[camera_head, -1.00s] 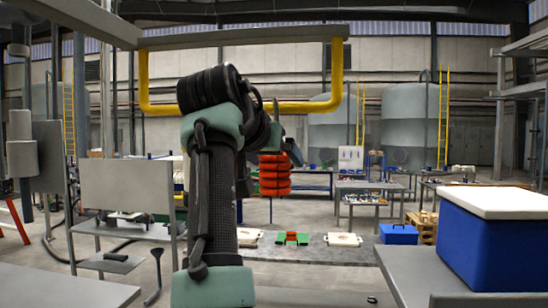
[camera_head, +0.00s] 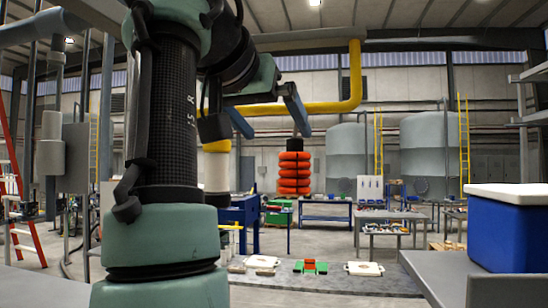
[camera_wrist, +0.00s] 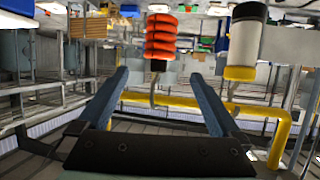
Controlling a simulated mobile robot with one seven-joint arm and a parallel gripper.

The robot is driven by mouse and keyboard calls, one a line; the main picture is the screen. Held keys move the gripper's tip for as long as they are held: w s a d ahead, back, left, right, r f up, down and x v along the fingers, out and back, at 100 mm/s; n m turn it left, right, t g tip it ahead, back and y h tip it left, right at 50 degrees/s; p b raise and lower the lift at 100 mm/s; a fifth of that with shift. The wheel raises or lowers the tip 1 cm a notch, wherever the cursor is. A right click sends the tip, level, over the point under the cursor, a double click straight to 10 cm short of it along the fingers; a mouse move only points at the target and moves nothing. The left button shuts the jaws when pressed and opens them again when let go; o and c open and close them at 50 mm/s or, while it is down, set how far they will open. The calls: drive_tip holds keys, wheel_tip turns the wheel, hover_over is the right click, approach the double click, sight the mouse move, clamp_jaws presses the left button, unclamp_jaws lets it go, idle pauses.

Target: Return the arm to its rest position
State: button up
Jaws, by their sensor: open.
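My arm rises at the left of the head view, bent at a joint near the top. My gripper (camera_head: 278,132) is at the end of it, with two blue-grey fingers spread apart and nothing between them. In the wrist view, which looks upside down, my gripper (camera_wrist: 160,76) also shows wide open and empty. A stack of orange rings (camera_head: 294,168) appears beyond and below the fingers in the head view; it also shows past the fingertips in the wrist view (camera_wrist: 161,38). The fingers do not appear to touch anything.
A yellow pipe (camera_head: 355,75) crosses overhead behind the gripper. A blue box with a white lid (camera_head: 510,238) stands on a grey surface at right. White plates (camera_head: 364,268) and a green-red item (camera_head: 309,267) lie low in the middle. Tables stand farther back.

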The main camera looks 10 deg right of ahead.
drive_tip(key=w+a+f+n+t+y, duration=0.1)
drive_tip(key=w+a+f+n, duration=0.15)
drive_tip(key=f, duration=0.55)
drive_tip(key=w+a+f+n+t+y, duration=0.1)
drive_tip(key=w+f+y, duration=0.15)
drive_tip(key=f, duration=0.45)
drive_tip(key=s+a+f+n+t+y, duration=0.1)
drive_tip(key=s+a+f+t, duration=0.15)
drive_tip(key=f, duration=0.45)
drive_tip(key=s+a+f+n+t+y, duration=0.1)
drive_tip(key=s+f+y, duration=0.1)
drive_tip(key=s+f, duration=0.35)
drive_tip(key=s+a+f+n, duration=0.1)
drive_tip(key=s+a+f, duration=0.1)
drive_tip(key=s+f, duration=0.25)
drive_tip(key=s+r+t+b, duration=1)
drive_tip(key=s+r, duration=0.2)
drive_tip(key=r, duration=0.3)
drive_tip(key=shift+s+d+r+y, duration=0.15)
drive_tip(key=shift+d+r+y, duration=0.15)
drive_tip(key=shift+y, duration=0.15)
